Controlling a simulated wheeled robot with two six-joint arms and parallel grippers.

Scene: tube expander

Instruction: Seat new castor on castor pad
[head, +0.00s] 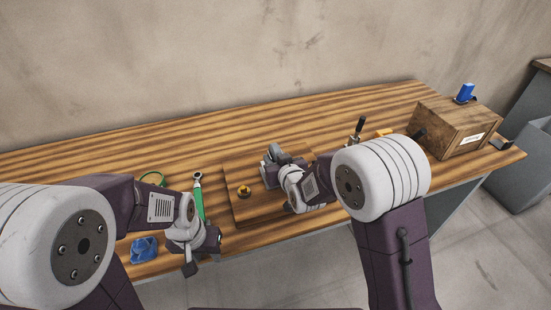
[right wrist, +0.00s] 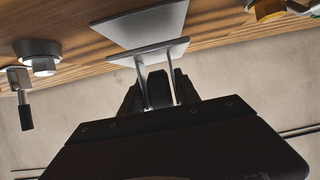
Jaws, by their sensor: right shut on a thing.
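My right gripper (right wrist: 158,92) is shut on the new castor, with its fingers around the wheel and fork. The castor's flat grey plate (right wrist: 150,52) faces away from the gripper. Beyond it in the right wrist view lies another grey plate on the wood, seemingly the castor pad (right wrist: 145,22). In the head view my right gripper (head: 272,172) is over the wooden board (head: 262,207), beside grey parts that I cannot tell apart. My left gripper (head: 203,256) is at the front edge, its jaw opening unclear.
A brass-coloured part (head: 244,191) sits on the board's left. A green-handled ratchet (head: 198,198) and a blue object (head: 144,249) lie further left. A black-handled tool (head: 358,128) and a wooden box (head: 452,128) stand to the right. The table's back is clear.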

